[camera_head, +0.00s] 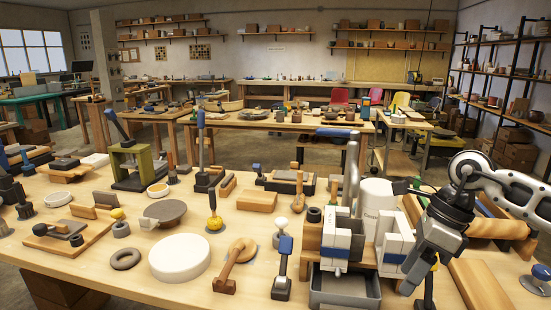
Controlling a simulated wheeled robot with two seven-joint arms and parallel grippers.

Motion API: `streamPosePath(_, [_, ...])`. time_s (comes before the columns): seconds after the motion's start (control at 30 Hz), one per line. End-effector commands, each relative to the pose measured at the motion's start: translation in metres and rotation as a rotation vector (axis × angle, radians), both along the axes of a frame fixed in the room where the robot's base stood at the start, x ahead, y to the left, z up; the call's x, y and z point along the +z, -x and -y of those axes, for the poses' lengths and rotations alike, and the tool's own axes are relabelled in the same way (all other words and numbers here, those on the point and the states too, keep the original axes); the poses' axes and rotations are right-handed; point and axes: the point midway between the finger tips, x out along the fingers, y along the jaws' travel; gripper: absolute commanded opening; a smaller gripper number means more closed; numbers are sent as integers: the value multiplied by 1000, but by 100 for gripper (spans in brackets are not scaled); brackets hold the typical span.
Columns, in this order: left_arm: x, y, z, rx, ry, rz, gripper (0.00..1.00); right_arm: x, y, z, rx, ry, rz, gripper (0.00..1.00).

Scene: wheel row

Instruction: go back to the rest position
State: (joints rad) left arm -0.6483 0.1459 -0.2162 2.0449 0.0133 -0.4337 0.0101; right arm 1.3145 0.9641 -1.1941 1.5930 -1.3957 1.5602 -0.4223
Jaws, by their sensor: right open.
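My right gripper (412,282) comes in from the right edge on its white and black arm. It hangs tilted downward over the right part of the wooden table (120,272). It is open, and I see nothing held in it. It is close to the white box-shaped parts (393,245) on its left; I cannot tell whether it touches them. My left gripper does not show in this view.
A white cylinder (377,196), a wooden stand (311,236) and a grey bin (343,290) crowd the gripper's left. A white disc (179,257), a grey ring (126,259) and several tools cover the table. Shelves (505,80) stand behind right.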

Motion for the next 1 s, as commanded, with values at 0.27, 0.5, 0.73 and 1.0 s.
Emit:
streamPosePath(0.27, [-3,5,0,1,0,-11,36,-35,41,-152,-53,-570,-185,55])
streamPosePath(0.5, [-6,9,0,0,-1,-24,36,-8,62,-243,-515,-1274,-596,55])
streamPosePath(0.73, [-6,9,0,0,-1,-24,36,-49,40,-209,-1313,-1699,-1081,55])
streamPosePath(1.0, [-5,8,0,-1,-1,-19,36,-198,100,-127,2139,1509,1359,55])
